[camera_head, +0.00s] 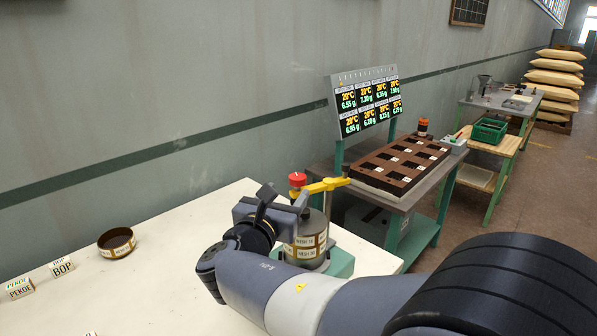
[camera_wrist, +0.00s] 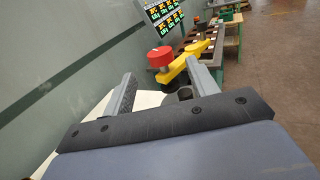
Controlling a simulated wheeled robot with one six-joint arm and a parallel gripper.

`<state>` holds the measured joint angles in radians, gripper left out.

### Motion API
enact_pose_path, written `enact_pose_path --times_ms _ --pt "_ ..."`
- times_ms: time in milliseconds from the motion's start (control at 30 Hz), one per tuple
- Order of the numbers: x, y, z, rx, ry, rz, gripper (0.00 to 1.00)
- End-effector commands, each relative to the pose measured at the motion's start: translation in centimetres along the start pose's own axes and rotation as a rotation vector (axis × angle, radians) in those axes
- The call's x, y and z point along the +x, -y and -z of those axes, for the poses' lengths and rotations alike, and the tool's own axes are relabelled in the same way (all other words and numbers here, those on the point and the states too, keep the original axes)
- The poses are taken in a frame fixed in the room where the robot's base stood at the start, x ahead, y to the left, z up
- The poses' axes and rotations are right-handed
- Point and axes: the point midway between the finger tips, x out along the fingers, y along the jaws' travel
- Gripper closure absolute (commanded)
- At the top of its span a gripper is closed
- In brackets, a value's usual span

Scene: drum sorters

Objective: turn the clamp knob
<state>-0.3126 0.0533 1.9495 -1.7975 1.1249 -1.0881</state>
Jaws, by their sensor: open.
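The red clamp knob (camera_head: 297,179) sits at the left end of a yellow clamp arm (camera_head: 328,186), above a stack of metal sieve drums (camera_head: 307,244) with mesh labels. In the wrist view the red knob (camera_wrist: 160,57) and yellow arm (camera_wrist: 180,69) appear beyond my fingers, in the gap between them. My gripper (camera_head: 284,194) is open and empty, close beside the knob on its near left side. In the wrist view my gripper (camera_wrist: 160,72) has its fingers spread wide. Contact with the knob cannot be told. My gripper and arm hide part of the drums.
The white table (camera_head: 170,271) holds a round brown sieve pan (camera_head: 117,243), a BOP label block (camera_head: 62,267) and a PEKOE block (camera_head: 19,288). A display board (camera_head: 366,97) and a brown compartment tray (camera_head: 400,163) stand behind. A green crate (camera_head: 489,131) is farther back.

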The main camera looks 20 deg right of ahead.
Motion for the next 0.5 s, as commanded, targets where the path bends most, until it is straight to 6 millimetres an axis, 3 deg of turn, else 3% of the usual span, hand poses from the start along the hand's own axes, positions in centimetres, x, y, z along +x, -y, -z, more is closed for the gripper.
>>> enact_pose_path --times_ms 500 --pt "8.3 0.1 0.1 0.0 -0.004 0.004 0.44"
